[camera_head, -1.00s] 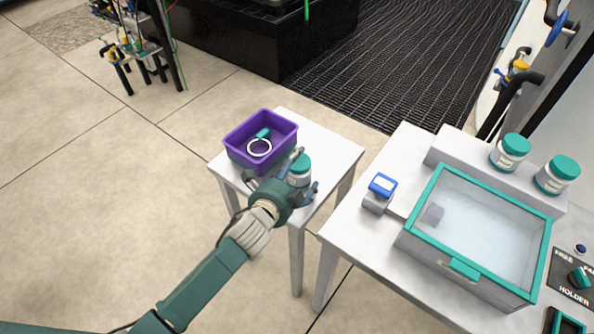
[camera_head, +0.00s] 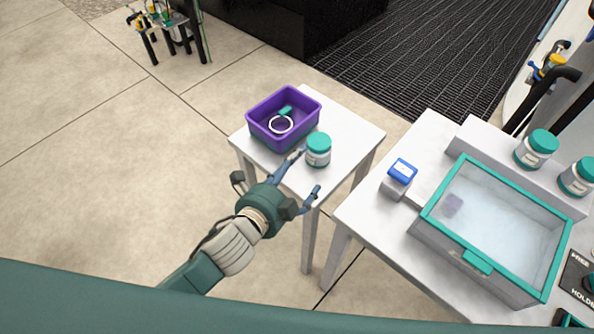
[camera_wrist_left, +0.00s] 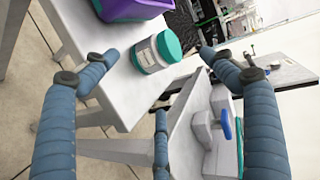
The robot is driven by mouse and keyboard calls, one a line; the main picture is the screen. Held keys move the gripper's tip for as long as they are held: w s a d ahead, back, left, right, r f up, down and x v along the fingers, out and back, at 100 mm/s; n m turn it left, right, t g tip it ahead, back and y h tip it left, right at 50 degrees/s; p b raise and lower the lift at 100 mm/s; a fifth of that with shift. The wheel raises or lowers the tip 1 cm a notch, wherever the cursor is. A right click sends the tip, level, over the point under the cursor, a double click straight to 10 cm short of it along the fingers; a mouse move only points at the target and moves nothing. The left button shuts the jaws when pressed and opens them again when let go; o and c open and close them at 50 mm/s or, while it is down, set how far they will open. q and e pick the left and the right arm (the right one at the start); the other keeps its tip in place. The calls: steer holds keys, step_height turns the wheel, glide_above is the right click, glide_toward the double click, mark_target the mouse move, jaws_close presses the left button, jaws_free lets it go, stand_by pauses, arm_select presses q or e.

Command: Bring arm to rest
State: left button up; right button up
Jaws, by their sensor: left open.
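My left gripper (camera_head: 306,172) is open and empty, just in front of the small white table's near edge. Its spread fingers also show in the left wrist view (camera_wrist_left: 160,62). A white jar with a teal lid (camera_head: 318,150) stands upright on the small table, beyond the fingertips and apart from the palm; it also shows in the left wrist view (camera_wrist_left: 156,52). My left arm reaches in from the bottom left. My right gripper is not in view.
A purple bin (camera_head: 262,137) with a white ring and a teal piece stands on the small white table (camera_head: 352,134). At right, a larger white table (camera_head: 362,207) carries a teal-rimmed clear box (camera_head: 432,241), a blue-topped block (camera_head: 400,176) and two more jars.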

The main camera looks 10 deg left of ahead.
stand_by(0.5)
arm_select(q)
steer(key=s+a+f+n+g+y, duration=0.3)
steer(key=s+a+f+n+g, duration=0.15)
steer(key=s+a+n, duration=0.5)
steer(key=s+a+f+n+g+y, duration=0.2)
steer(key=s+a+f+n+g, duration=0.3)
steer(key=s+n, duration=0.6)
steer(key=s+f+g, duration=0.1)
steer(key=s+f, duration=0.2)
steer(key=f, duration=1.1)
steer(key=s+f+g, duration=0.1)
steer(key=s+f, duration=0.1)
steer(key=f, duration=1.1)
steer(key=s+a+f, duration=0.1)
steer(key=s+f, duration=0.6)
steer(key=s, duration=0.1)
steer(key=s+a+f, duration=0.2)
steer(key=s+f, duration=0.5)
steer(key=s, duration=0.1)
steer(key=shift+s+a+f+m, duration=0.15)
steer(key=shift+a+m, duration=0.15)
steer(key=shift+m, duration=0.05)
steer(key=shift+g, duration=0.25)
